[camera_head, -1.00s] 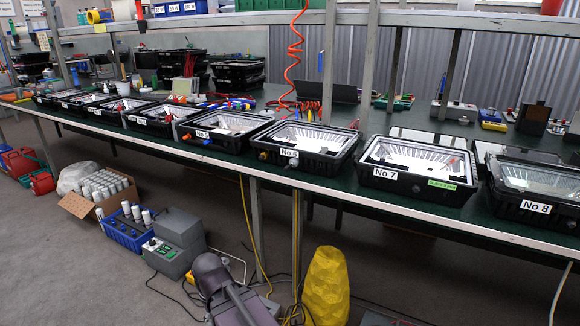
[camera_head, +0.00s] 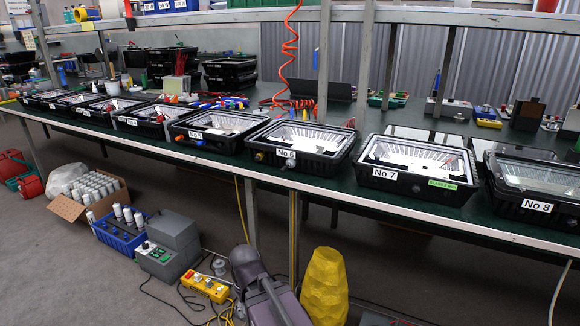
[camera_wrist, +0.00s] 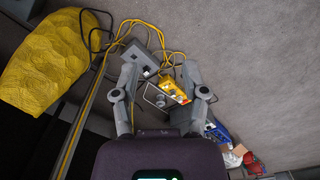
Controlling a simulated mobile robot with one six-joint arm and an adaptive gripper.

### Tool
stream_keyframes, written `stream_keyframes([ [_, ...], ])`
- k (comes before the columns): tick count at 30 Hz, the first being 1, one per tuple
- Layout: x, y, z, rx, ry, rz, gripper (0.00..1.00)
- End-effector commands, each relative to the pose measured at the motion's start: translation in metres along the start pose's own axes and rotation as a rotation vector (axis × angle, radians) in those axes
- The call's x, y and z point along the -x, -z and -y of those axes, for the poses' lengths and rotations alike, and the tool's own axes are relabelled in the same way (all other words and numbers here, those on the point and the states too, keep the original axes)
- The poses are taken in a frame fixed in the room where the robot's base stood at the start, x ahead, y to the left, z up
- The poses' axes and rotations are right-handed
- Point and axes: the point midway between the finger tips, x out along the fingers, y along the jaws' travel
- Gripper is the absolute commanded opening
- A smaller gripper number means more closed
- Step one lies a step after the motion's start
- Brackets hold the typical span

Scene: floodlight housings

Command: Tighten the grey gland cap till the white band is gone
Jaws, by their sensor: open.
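The housing marked No 6 (camera_head: 325,153) stands on the green bench in the head view. A grey round fitting (camera_head: 291,165), likely the gland cap, is on its front face below the label. An orange-yellow fitting (camera_head: 259,156) is further left on the same face. The white band is too small to make out. My gripper (camera_wrist: 160,65) is open and empty in the wrist view, with its fingers spread over the floor and cables. In the head view my arm is low in front of the bench, well below the housings; the fingertips cannot be made out there.
Housings No 7 (camera_head: 415,170) and No 8 (camera_head: 530,185) stand to the right, others to the left. A yellow lumpy object (camera_head: 323,285) stands beside my arm, also in the wrist view (camera_wrist: 45,60). A yellow socket block (camera_head: 205,288), cables and a grey box (camera_head: 172,233) are on the floor.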

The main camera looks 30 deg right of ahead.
Motion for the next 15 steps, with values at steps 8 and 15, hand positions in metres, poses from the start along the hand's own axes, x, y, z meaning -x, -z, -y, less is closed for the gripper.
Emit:
stream_keyframes([
  [8,0.0001,0.0,-0.0001,0.0,0.0,0.0,0.69],
  [15,0.004,0.0054,-0.0075,0.053,-0.045,-0.017,0.8],
])
